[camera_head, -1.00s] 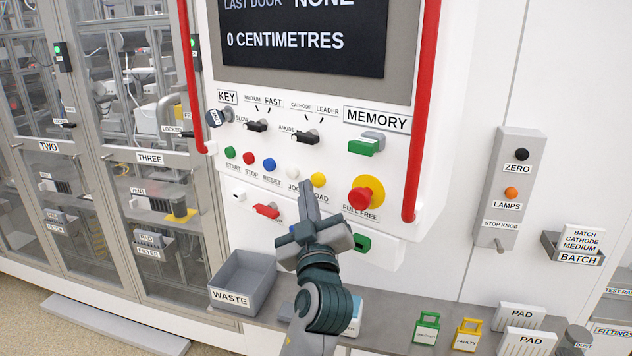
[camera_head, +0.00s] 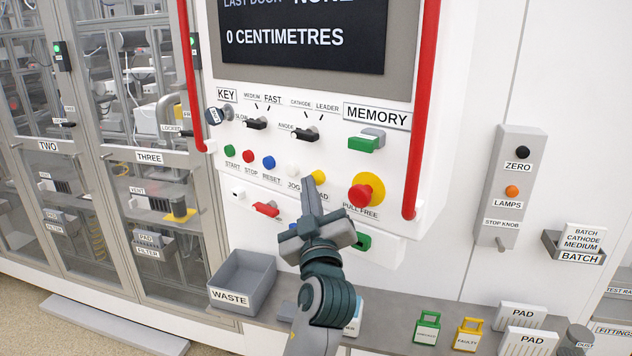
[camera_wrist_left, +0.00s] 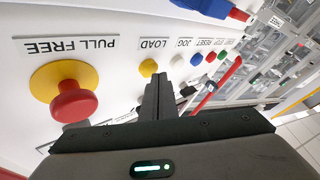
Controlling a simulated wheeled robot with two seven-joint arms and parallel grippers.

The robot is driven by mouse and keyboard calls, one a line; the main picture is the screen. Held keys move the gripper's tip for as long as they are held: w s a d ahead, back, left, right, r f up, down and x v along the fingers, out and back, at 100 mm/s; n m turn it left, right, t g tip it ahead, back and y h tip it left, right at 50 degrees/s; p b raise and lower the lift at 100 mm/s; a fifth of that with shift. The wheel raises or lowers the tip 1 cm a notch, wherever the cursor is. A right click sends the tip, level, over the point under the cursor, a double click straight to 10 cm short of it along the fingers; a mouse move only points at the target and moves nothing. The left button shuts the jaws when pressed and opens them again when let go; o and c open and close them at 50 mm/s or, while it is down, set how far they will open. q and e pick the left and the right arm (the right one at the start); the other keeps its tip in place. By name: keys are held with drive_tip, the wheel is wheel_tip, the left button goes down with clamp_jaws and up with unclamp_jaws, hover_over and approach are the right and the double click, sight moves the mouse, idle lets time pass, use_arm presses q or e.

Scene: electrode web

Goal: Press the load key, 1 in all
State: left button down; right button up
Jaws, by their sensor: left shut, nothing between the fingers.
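The load key is a yellow round button (camera_head: 319,177) on the white control panel, partly behind my left gripper's tip in the head view. In the left wrist view the yellow load key (camera_wrist_left: 148,68) shows in full, below the upside-down LOAD label (camera_wrist_left: 155,44). My left gripper (camera_head: 309,182) is shut and empty, its fingers pointing up at the panel. Its fingertips (camera_wrist_left: 160,78) appear just beside the load key, on the side toward the jog key; I cannot tell whether they touch it. My right gripper is not in view.
A red stop knob on a yellow disc (camera_head: 361,196) stands out to the right. Green, red and blue keys (camera_head: 249,157) sit left in the row. A red rail (camera_head: 423,110) runs along the panel's right edge. A grey waste bin (camera_head: 243,282) stands below.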

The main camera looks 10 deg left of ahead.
use_arm(q)
drive_tip(key=shift+w+d+b, duration=0.15)
drive_tip(key=shift+w+b, duration=0.2)
drive_tip(key=shift+w, duration=0.05)
idle(0.9)
drive_tip(key=shift+s, duration=0.2)
idle(0.3)
drive_tip(key=shift+s+a, duration=0.3)
drive_tip(key=shift+s, duration=0.35)
drive_tip(key=shift+f, duration=0.15)
